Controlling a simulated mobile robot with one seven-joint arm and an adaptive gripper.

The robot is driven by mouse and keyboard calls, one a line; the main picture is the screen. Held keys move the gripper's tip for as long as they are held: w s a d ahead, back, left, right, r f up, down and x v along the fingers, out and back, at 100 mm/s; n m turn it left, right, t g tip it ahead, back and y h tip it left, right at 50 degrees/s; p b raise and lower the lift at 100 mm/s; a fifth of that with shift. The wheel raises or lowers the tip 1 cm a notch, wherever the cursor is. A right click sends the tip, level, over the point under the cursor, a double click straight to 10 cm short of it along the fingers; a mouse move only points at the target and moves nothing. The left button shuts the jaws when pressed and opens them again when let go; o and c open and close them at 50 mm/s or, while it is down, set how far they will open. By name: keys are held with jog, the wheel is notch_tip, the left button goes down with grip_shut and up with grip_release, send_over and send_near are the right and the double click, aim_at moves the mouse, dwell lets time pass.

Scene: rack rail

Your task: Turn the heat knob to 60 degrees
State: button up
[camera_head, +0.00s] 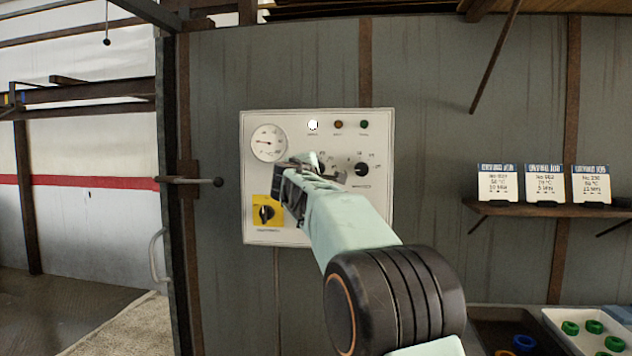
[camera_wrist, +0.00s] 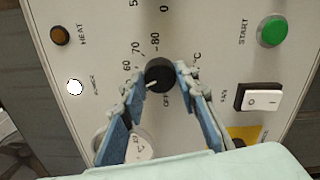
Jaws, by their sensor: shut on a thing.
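The heat knob (camera_wrist: 158,70) is a round black dial with a white pointer line on the pale control panel (camera_head: 262,222). In the wrist view the pointer aims to the lower left, a little below the 60 mark; 70 and 80 are printed further round, and OFF lies below the knob. My gripper (camera_wrist: 161,76) has one blue-grey finger on each side of the knob and is shut on it. The left finger hides part of the scale. In the head view my gripper (camera_head: 311,165) reaches the middle of the panel and largely covers the knob.
The panel also has a gauge (camera_head: 269,142), a lit white lamp (camera_head: 313,125), another black knob (camera_head: 362,169) and a yellow-plated switch (camera_head: 266,212). The wrist view shows a green START button (camera_wrist: 272,30) and a rocker switch (camera_wrist: 260,98). Cards (camera_head: 497,184) stand on a shelf at right.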

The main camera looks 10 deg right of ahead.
jog(key=shift+m+b, duration=1.95)
jog(key=shift+m, duration=1.75)
jog(key=o, duration=1.1)
jog(key=shift+o, duration=0.2)
jog(key=shift+s, duration=0.1)
jog(key=v, duration=1.2)
